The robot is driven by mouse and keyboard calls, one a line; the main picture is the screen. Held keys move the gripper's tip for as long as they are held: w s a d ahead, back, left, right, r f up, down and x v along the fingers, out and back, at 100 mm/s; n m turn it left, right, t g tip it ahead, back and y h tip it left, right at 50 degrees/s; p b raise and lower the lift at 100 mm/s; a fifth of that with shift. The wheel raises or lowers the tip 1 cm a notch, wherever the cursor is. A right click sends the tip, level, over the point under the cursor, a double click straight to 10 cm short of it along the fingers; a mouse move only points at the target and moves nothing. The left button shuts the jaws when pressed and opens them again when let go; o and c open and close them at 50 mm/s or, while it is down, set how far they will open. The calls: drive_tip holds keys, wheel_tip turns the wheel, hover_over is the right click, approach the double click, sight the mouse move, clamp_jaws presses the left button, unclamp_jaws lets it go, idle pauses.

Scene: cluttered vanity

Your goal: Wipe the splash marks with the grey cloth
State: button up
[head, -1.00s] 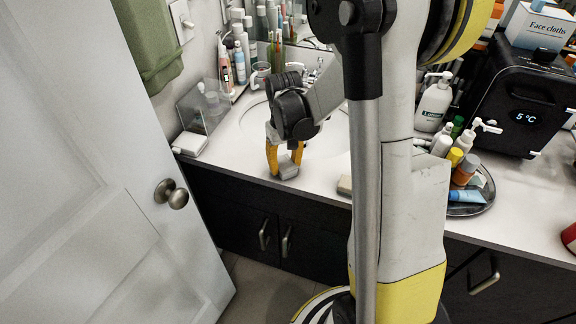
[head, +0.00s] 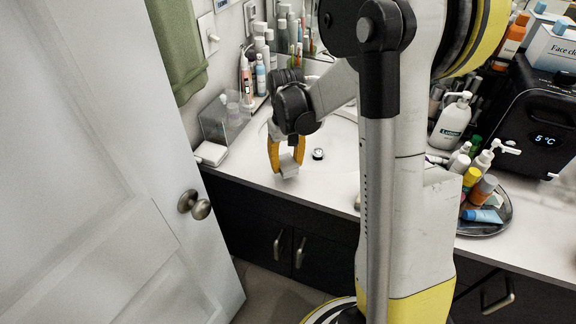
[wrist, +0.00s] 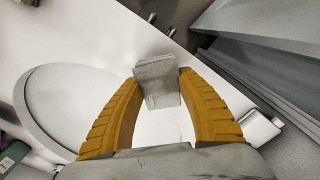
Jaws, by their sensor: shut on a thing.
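My gripper (head: 287,158) has yellow fingers and is shut on the grey cloth (head: 289,168), a small folded piece. In the wrist view the cloth (wrist: 157,80) sits between the two fingertips (wrist: 158,76), over the white counter near its front edge. I cannot tell whether the cloth touches the counter (head: 240,168). I cannot make out clear splash marks; only a faint line shows on the white surface below the cloth in the wrist view. The sink basin (wrist: 75,110) is left of the fingers there.
A white door (head: 95,170) with a knob (head: 194,204) stands at the left. A clear box (head: 222,118) and bottles stand at the back left of the counter. A soap pump (head: 452,122), a round tray (head: 490,228) of tubes and a black appliance (head: 530,120) are at right.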

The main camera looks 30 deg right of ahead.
drive_tip(key=shift+s+r+p, duration=0.1)
drive_tip(key=shift+r+p, duration=1.05)
drive_tip(key=shift+r, duration=0.8)
